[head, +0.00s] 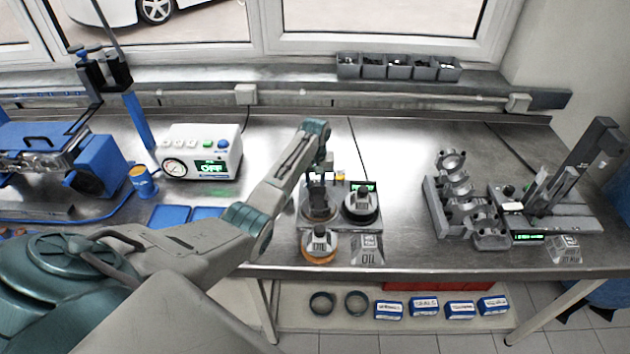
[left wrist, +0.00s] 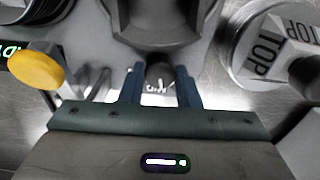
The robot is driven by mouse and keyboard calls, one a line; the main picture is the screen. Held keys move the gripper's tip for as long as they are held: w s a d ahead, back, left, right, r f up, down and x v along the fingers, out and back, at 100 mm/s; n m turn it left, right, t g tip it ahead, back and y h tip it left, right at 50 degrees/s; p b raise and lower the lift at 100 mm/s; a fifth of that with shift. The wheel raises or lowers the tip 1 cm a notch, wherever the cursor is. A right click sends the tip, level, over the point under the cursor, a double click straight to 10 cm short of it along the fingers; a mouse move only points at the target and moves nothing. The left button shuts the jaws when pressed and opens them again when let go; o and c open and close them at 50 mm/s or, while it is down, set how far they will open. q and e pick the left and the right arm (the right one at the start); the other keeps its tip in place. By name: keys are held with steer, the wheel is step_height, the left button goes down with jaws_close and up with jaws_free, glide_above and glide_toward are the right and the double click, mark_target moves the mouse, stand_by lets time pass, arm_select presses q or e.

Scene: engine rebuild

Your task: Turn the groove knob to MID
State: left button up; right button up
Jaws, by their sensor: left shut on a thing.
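My left gripper (head: 318,174) reaches down at the back left of a small grey bench station (head: 341,225). In the left wrist view its two blue-grey fingers (left wrist: 160,88) are shut on a small dark knob (left wrist: 160,72), which I take to be the groove knob. A white label lies just behind the knob; its letters are mostly hidden, so I cannot read the setting. A yellow button (head: 340,176) stands right of the gripper and also shows in the left wrist view (left wrist: 35,67). A small green display (head: 368,186) is beside it. My right gripper is not in view.
A piston on an orange ring (head: 320,260) and a grey OIL block (head: 367,250) stand at the station's front. A round piece (head: 362,205) sits right of the gripper. A grey bearing-block fixture (head: 460,205) stands farther right. The bench between is clear.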

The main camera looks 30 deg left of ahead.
mark_target(315, 183)
arm_select(q)
steer(key=shift+m, duration=1.2)
steer(key=o, duration=1)
steer(key=shift+r, duration=0.1)
steer(key=shift+r+b, duration=1.9)
steer(key=shift+r, duration=3.5)
